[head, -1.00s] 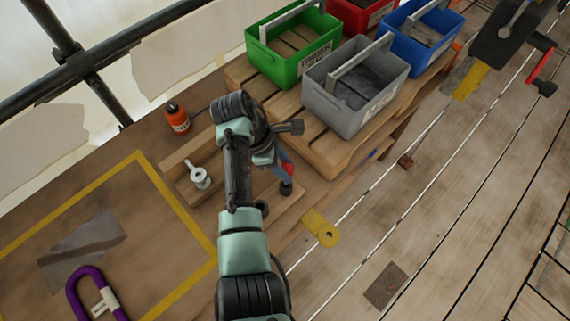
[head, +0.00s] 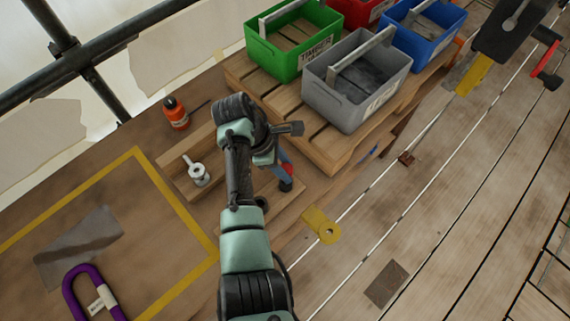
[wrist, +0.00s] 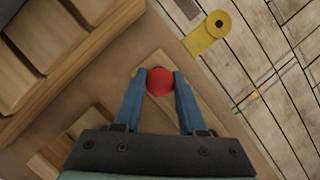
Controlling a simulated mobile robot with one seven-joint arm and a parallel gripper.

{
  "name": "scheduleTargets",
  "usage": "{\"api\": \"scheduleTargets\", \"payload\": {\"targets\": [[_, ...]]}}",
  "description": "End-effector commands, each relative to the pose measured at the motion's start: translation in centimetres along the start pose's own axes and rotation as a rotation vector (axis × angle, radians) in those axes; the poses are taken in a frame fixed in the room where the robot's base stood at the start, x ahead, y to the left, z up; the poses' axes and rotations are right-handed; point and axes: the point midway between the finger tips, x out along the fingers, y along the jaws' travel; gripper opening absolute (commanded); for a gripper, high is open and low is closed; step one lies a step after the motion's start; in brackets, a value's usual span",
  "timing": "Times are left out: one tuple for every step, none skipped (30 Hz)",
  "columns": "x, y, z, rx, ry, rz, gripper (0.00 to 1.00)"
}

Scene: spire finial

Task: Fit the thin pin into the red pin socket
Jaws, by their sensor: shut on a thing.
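My gripper (wrist: 160,75) is shut on a red round-topped thing (wrist: 160,84), which sits between the two blue fingertips. In the head view my gripper (head: 284,168) is low over the wooden boards, right of my forearm, with a dark piece (head: 286,185) just below the red. I cannot tell whether the held thing is the thin pin, and its lower end is hidden in the wrist view. No separate red socket shows clearly. A dark round spot (head: 262,202) lies on the board beside my arm.
A pallet (head: 333,157) with grey (head: 345,105), green (head: 285,50) and blue (head: 420,45) totes stands behind. An orange bottle (head: 176,113) is at the left, a purple shackle (head: 82,290) at lower left. A yellow tab (head: 322,227) juts from the edge at right.

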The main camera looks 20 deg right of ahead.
Motion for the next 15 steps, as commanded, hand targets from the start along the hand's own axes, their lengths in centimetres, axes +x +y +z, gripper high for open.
{"api": "scheduleTargets", "payload": {"targets": [[0.2,0.0,-0.1,0.000,0.000,0.000,0.00],[0.3,0.0,-0.1,0.000,0.000,0.000,0.00],[0.4,0.0,-0.1,0.000,0.000,0.000,0.00],[0.4,0.0,-0.2,0.000,0.000,0.000,0.00],[0.5,0.0,-0.2,0.000,0.000,0.000,0.00],[0.6,0.0,-0.2,0.000,0.000,0.000,0.00],[0.7,0.0,-0.3,0.000,0.000,0.001,0.00],[0.7,0.0,-0.3,0.000,0.000,0.001,0.00],[0.8,0.0,-0.3,0.000,0.000,0.001,0.00],[0.9,0.0,-0.4,0.000,0.000,0.001,0.00],[1.0,0.0,-0.4,0.000,0.000,0.001,0.00],[1.1,0.0,-0.4,0.000,0.000,0.001,0.00],[1.1,0.0,-0.5,0.000,0.000,0.001,0.00],[1.2,0.0,-0.5,0.000,0.000,0.001,0.00],[1.3,0.0,-0.5,0.001,0.000,0.001,0.00]]}}
